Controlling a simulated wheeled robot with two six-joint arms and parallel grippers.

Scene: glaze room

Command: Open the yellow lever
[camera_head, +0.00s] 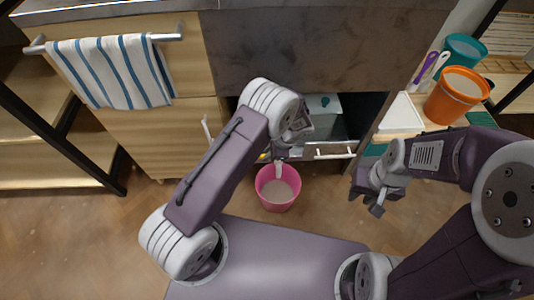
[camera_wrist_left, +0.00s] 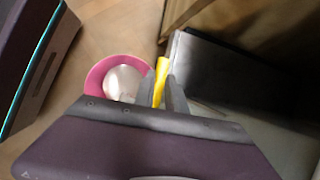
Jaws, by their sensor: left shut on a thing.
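The yellow lever (camera_wrist_left: 161,72) shows in the left wrist view between the two grey fingers of my left gripper (camera_wrist_left: 161,90), which is shut on it. In the head view only a small yellow bit (camera_head: 263,156) shows beside my left gripper (camera_head: 276,158); my arm hides the rest. A pink bucket (camera_head: 278,206) with pale contents stands on the floor just below the lever. It also shows in the left wrist view (camera_wrist_left: 91,82), left of the fingers. My right gripper (camera_head: 365,203) hangs empty over the floor to the right, its fingers apart.
A silver handle (camera_head: 330,155) lies right of my left gripper. A striped towel (camera_head: 112,72) hangs on a rail at the upper left. An orange bucket (camera_head: 457,96) and a teal bucket (camera_head: 464,47) stand at the upper right. Wooden floor (camera_head: 70,235) is clear at the left.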

